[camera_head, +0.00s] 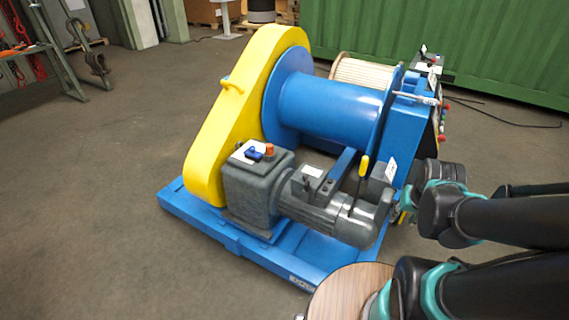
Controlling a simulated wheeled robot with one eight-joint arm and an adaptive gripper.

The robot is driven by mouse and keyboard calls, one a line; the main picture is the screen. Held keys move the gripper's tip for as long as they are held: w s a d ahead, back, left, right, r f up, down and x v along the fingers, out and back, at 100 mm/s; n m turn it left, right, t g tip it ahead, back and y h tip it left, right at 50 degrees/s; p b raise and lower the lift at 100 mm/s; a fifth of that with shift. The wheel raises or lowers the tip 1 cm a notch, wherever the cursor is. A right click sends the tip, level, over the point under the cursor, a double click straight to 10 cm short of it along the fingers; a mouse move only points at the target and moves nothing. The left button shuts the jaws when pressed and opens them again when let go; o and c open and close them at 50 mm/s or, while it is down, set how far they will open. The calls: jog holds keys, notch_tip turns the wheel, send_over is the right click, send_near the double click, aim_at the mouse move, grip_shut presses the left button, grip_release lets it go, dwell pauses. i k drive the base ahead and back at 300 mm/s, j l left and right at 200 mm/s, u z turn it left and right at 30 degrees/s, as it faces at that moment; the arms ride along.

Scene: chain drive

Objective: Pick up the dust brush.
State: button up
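I cannot clearly make out a dust brush. A small blue item (255,153) and a small orange item (269,149) lie on top of the grey gearbox (252,190); both are too small to name. A yellow-handled tool or lever (363,167) with a thin dark shaft stands upright at the grey motor (325,205). A long light-coloured item (415,98) lies across the blue housing at the right of the drum. My arm, dark with teal joints, reaches in from the right edge. My gripper is not visible.
The blue-and-yellow winch (325,110) on its blue frame (236,241) fills the middle. A round wooden top (350,288) is at the bottom, partly behind my arm. A green container wall (470,45) stands behind. The floor at left is clear; a rack (60,55) stands far left.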

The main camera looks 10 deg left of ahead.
aim_at(251, 154)
jog(key=i+j+u, duration=0.2)
jog(key=j, duration=0.25)
jog(key=j+u, duration=0.15)
jog(key=j, duration=0.3)
jog(key=i+j+u, duration=0.2)
jog(key=j, duration=0.2)
jog(key=i+j+u, duration=0.2)
jog(key=j, duration=0.25)
jog(key=i+j+u, duration=0.2)
jog(key=j, duration=0.15)
jog(key=i+j+u, duration=0.15)
jog(key=j, duration=0.2)
